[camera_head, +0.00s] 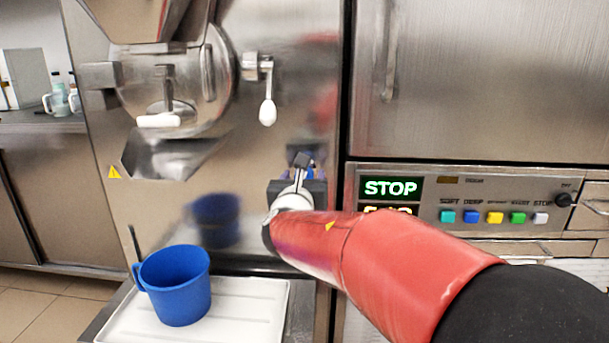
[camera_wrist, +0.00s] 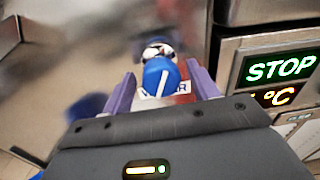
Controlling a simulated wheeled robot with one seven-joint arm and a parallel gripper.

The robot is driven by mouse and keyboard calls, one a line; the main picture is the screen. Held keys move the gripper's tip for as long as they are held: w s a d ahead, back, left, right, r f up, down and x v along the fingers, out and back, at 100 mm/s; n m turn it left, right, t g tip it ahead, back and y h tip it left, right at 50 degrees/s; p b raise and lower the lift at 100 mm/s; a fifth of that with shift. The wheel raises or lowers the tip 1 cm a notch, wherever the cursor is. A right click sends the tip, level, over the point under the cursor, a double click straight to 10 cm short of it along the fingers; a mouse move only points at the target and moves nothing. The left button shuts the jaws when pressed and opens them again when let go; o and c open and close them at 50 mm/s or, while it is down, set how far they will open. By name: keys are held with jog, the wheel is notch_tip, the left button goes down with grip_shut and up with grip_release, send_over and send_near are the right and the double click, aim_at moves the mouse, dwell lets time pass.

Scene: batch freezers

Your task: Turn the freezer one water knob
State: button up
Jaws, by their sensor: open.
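The water knob (camera_wrist: 160,76) is a round blue knob with a white pointer line. In the wrist view it sits between the two purple fingers of my gripper (camera_wrist: 162,84), which are open around it with some space on each side. The pointer line is tilted slightly right of upright. A white label below the knob is partly covered, with an "R" readable. In the head view my gripper (camera_head: 302,170) is at the steel front of the freezer (camera_head: 270,120), left of the control panel. There the knob is mostly hidden by my gripper. Contact cannot be told.
A control panel (camera_head: 480,205) with a green STOP display and several coloured buttons is at the right. A lever with a white handle (camera_head: 267,112) hangs above my gripper. A blue jug (camera_head: 180,290) stands on a white tray (camera_head: 245,310) at lower left.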

jog(key=shift+w, duration=0.5)
jog(key=shift+c, duration=0.5)
jog(key=c, duration=0.9)
jog(key=shift+d, duration=0.1)
